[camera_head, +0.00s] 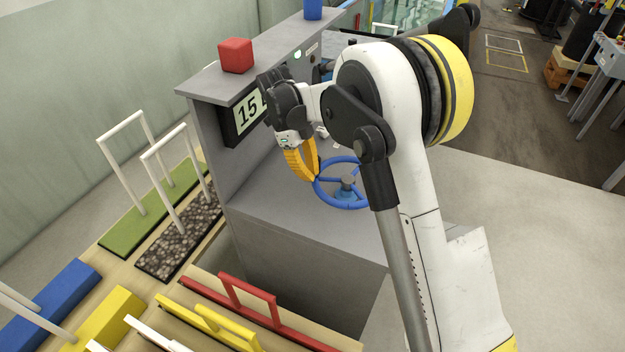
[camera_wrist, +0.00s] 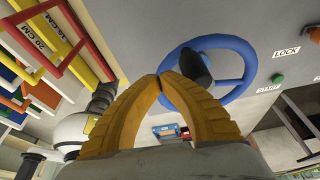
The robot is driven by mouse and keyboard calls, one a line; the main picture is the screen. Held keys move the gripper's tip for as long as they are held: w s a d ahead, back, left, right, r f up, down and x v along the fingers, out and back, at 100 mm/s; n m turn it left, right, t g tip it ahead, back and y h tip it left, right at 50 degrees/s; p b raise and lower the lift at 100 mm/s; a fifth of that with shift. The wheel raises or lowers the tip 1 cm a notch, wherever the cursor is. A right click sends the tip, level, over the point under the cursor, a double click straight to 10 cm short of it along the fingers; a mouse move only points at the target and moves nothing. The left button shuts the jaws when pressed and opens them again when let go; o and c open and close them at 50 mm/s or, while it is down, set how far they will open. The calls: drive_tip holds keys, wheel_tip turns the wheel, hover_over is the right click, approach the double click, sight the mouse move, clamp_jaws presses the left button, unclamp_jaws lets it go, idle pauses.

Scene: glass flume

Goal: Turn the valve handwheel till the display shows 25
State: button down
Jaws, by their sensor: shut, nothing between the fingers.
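The valve handwheel (camera_head: 343,196) is a blue spoked ring lying flat above the grey console top. In the wrist view the blue handwheel (camera_wrist: 243,62) shows behind and right of my fingertips, with a dark knob or hub in front of part of it. The display (camera_head: 249,112) on the console's upright panel reads 15; its right end is hidden by my gripper. My gripper (camera_head: 313,177) has yellow fingers pointing down at the wheel's left side. In the wrist view the fingertips (camera_wrist: 160,78) meet with nothing between them. I cannot tell whether they touch the rim.
A red cube (camera_head: 236,55) and a blue object (camera_head: 313,9) stand on the panel's top ledge. A green button (camera_wrist: 277,78) is beside the START label. Red and yellow handled pieces (camera_head: 248,300) lie in front of the console. Open floor lies right of my arm.

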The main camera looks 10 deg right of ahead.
drive_tip(key=shift+w+d+m+g+y, duration=0.1)
drive_tip(key=shift+w+m+g+y, duration=0.25)
drive_tip(key=shift+w+m, duration=1.1)
